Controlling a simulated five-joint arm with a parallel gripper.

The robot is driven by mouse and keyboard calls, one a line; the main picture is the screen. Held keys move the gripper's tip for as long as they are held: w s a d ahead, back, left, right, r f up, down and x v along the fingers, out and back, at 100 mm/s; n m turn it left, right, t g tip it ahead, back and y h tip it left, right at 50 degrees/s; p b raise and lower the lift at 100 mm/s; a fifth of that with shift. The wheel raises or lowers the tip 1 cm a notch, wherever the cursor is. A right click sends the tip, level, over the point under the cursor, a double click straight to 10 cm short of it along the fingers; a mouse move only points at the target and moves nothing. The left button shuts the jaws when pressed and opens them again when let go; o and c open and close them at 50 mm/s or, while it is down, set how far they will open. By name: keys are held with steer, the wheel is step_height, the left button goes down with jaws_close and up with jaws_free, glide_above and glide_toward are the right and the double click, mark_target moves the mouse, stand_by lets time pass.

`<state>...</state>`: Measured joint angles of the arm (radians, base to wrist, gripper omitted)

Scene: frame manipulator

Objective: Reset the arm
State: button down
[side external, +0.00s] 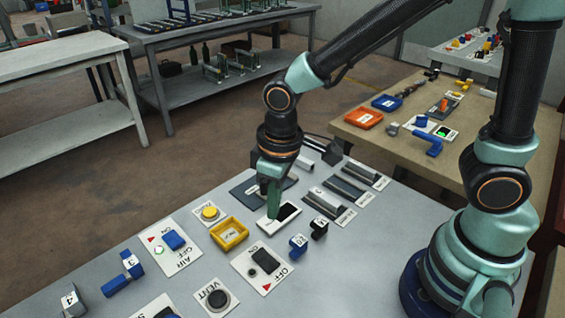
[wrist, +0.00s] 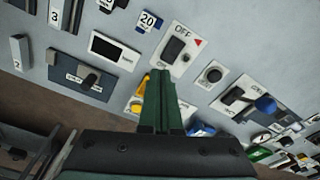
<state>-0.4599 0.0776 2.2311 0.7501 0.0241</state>
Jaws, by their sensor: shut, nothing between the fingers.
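My gripper (side external: 272,213) has green fingers that point down over the grey table, close together with nothing between them. In the side view its tips overlap the near-left end of a white unit with a dark display (side external: 289,212). In the wrist view the closed fingers (wrist: 161,73) reach the lower edge of the OFF switch plate (wrist: 165,63), and the display unit (wrist: 112,47) is to their left. I cannot tell the exact height of the tips above the table. The fingers partly hide the yellow tray (wrist: 138,107) in the wrist view.
Around the gripper are the yellow tray (side external: 221,241), blue block marked 20 (side external: 297,246), black block (side external: 319,229), switch plate (side external: 245,263), VENT button (side external: 217,299) and AIR switch (side external: 173,240). Grey bars (side external: 346,187) lie behind right. A wooden bench (side external: 382,143) stands beyond.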

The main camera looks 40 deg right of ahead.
steer(key=s+d+r+m+t, duration=0.2)
steer(key=d+r+m+t, duration=0.2)
steer(key=d+r, duration=0.9)
steer(key=shift+d+m+t, duration=0.4)
steer(key=shift+d+m, duration=0.1)
steer(key=shift+d, duration=0.55)
